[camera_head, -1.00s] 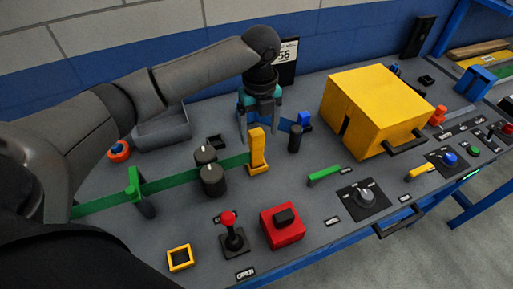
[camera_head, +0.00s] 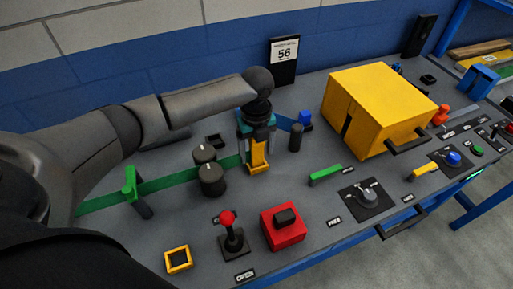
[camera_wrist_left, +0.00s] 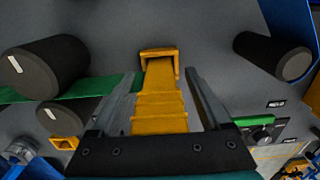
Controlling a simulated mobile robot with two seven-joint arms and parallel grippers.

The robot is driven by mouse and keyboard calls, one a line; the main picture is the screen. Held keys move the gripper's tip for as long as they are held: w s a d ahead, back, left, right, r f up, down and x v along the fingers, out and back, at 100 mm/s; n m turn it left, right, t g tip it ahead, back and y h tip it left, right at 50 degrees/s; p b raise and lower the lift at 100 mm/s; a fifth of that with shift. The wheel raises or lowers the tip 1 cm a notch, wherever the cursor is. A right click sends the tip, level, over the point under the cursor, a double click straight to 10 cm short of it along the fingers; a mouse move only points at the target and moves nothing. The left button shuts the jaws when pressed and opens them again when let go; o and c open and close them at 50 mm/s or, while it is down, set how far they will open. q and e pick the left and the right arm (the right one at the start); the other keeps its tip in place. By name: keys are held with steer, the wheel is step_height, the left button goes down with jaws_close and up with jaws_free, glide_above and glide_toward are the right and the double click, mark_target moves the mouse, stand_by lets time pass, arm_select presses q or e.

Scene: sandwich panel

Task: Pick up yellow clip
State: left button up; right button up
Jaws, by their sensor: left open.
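The yellow clip (camera_head: 258,158) stands on the grey panel at the right end of a green band, in the middle of the head view. In the left wrist view the yellow clip (camera_wrist_left: 160,100) lies between the two fingers, with a gap on each side. My left gripper (camera_head: 257,160) is open, pointing down over the clip with its fingers around it. It also shows in the left wrist view (camera_wrist_left: 160,85). The clip's upper part is partly hidden by the gripper in the head view. My right gripper is not in view.
Two black knobs (camera_head: 208,167) stand just left of the clip, and a black cylinder (camera_head: 295,137) stands to its right. A red box with a black button (camera_head: 283,230), a red-topped joystick (camera_head: 232,238) and a large yellow box (camera_head: 375,100) surround it. The green band (camera_head: 170,180) runs left.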

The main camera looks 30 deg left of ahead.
arm_select(q)
jaws_close()
stand_by(0.5)
steer(key=shift+r, duration=0.1)
step_height(320, 180, up, 20)
steer(key=p, duration=0.3)
stand_by(0.4)
